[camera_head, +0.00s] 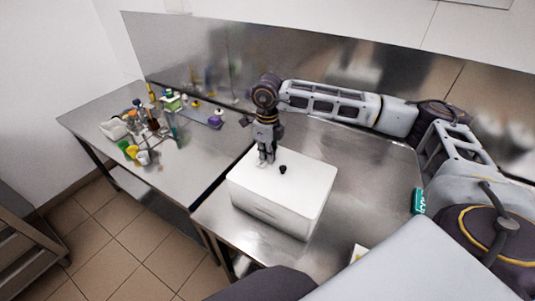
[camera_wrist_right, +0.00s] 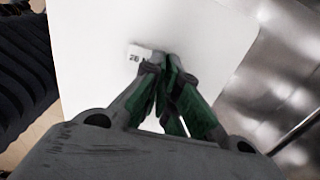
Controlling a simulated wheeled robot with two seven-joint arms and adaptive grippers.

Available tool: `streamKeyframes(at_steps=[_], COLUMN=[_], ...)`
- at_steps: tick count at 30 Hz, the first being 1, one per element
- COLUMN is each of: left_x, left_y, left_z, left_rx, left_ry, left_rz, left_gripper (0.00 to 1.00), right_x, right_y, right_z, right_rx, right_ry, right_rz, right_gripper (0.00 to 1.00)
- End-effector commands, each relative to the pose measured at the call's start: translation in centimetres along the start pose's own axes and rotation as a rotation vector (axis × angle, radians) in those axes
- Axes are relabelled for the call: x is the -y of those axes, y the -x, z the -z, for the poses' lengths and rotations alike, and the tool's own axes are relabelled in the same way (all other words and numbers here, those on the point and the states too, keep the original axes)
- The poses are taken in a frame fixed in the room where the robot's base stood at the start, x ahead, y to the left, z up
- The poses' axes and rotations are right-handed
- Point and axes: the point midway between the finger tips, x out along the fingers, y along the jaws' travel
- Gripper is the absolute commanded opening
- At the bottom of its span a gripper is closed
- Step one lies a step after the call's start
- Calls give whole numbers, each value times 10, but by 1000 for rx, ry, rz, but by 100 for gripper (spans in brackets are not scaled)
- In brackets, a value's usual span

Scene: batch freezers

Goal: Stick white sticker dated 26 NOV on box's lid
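The white box (camera_head: 270,208) stands on the steel table, with its lid (camera_head: 305,182) on. My right gripper (camera_head: 265,160) points down at the far left part of the lid. In the right wrist view, its fingertips (camera_wrist_right: 164,62) are together. A small white sticker (camera_wrist_right: 138,54) with dark print shows at the left fingertip, over the lid (camera_wrist_right: 95,45). The finger partly hides the sticker, and I cannot tell whether it is pinched or lies on the lid. The print is too small to read fully. My left gripper is not in view.
A small black knob-like object (camera_head: 283,170) is on the lid beside my right gripper. A teal item (camera_head: 418,201) lies at the table's right. Bottles and cups (camera_head: 150,130) crowd the left table (camera_head: 195,165). A steel wall panel (camera_head: 215,60) runs behind.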

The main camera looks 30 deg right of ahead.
Motion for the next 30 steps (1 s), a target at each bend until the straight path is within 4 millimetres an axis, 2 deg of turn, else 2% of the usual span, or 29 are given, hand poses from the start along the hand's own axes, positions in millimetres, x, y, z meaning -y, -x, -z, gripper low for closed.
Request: streamKeyframes(at_steps=[30], left_x=[0], left_y=[-5], left_z=[-1], left_rx=[1], left_ry=[0], left_rz=[0], left_gripper=[100], right_x=[0], right_y=[-5], right_z=[0], right_rx=[0], right_ry=[0], right_rz=[0], right_gripper=[0])
